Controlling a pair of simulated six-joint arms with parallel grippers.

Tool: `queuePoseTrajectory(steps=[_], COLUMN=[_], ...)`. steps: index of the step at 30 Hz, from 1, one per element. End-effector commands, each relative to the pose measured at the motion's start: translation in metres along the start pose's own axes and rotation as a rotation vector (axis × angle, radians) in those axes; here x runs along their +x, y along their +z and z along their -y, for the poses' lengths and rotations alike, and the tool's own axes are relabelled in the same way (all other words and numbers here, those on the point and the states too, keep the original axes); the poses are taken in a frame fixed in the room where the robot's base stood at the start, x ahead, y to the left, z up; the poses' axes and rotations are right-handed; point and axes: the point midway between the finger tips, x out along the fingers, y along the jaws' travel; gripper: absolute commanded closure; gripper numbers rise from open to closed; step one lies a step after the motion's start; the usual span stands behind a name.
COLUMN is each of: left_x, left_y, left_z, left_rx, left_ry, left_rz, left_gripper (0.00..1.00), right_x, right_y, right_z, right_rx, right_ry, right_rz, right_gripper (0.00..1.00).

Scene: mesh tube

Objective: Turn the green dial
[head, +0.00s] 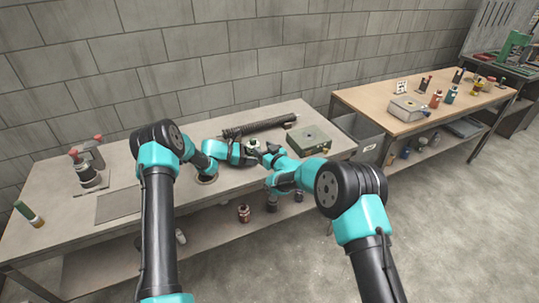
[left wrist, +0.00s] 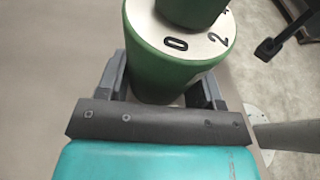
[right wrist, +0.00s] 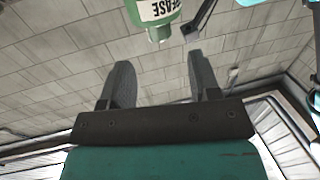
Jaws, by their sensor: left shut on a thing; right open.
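The green dial shows in the left wrist view as a green knob (left wrist: 192,8) over a pale face (left wrist: 215,45) marked 0 and 2. It tops a green tapered body (left wrist: 150,65). My left gripper (left wrist: 163,88) is shut on this body, with a finger on each side. In the head view, a small green and pale thing (head: 254,145) is between my two grippers above the bench. My right gripper (right wrist: 155,78) is open and empty. A green container (right wrist: 153,10) with an upside-down label shows just beyond its fingertips, apart from them; I cannot tell whether it is the held thing.
A dark mesh tube (head: 262,127) lies behind the grippers. A grey-green box (head: 309,139) is right of them. A second table (head: 380,103) holds several items. The bench's front left is mostly clear.

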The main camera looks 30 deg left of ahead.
Motion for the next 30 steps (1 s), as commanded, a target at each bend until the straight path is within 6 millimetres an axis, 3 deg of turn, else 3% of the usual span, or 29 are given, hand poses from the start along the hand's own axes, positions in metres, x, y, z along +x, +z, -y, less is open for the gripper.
queuePoseTrajectory(steps=[10, 24, 25, 30], left_x=[0.0, 0.0, 0.0, 0.0], left_y=[0.0, 0.0, 0.0, 0.0], left_z=[0.0, 0.0, 0.0, 0.0], left_rx=[0.0, 0.0, 0.0, 0.0], left_ry=[0.0, 0.0, 0.0, 0.0], left_rz=[0.0, 0.0, 0.0, 0.0], left_gripper=[0.53, 0.53, 0.37, 0.2], right_x=[-0.037, -0.041, -0.041, -0.041], right_y=[0.0, 0.0, 0.0, 0.0], right_z=[0.0, 0.0, 0.0, 0.0], right_rx=[0.0, -0.001, -0.001, -0.001], right_ry=[0.0, 0.0, 0.0, 0.0], right_rz=[0.001, 0.0, 0.0, 0.0], right_gripper=[0.43, 0.43, 0.43, 0.43])
